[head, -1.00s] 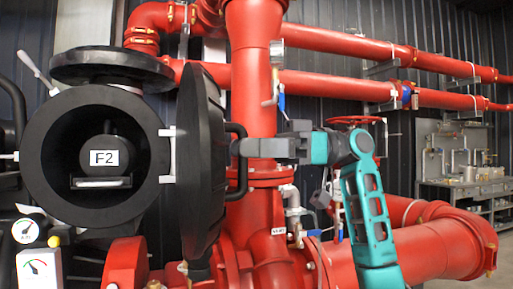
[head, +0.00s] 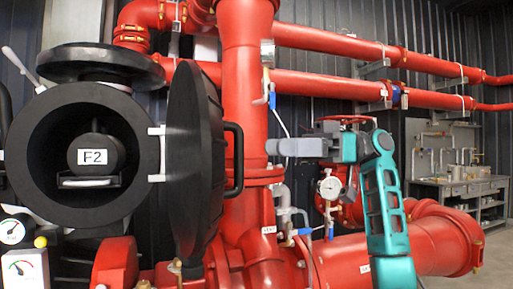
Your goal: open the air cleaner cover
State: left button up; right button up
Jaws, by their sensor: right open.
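The air cleaner housing (head: 28,140) is a black round drum at the left of the head view. Inside it sits a part labelled F2 (head: 93,157) with a handle below the label. The black round cover (head: 188,165) stands swung wide open on hinges at the housing's right edge, seen nearly edge-on. Its black handle (head: 237,160) is on the cover's right side. My right gripper (head: 272,147) is open, to the right of the handle and apart from it, pointing left. My left gripper is not in view.
A thick red vertical pipe (head: 246,70) stands behind the cover and gripper. Red horizontal pipes (head: 335,88) run along the back wall. A large red pipe (head: 440,245) lies low at right. Gauges (head: 14,230) stand at lower left. A workbench (head: 465,190) is at far right.

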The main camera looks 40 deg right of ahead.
jog(key=v, duration=0.5)
dwell(0.5)
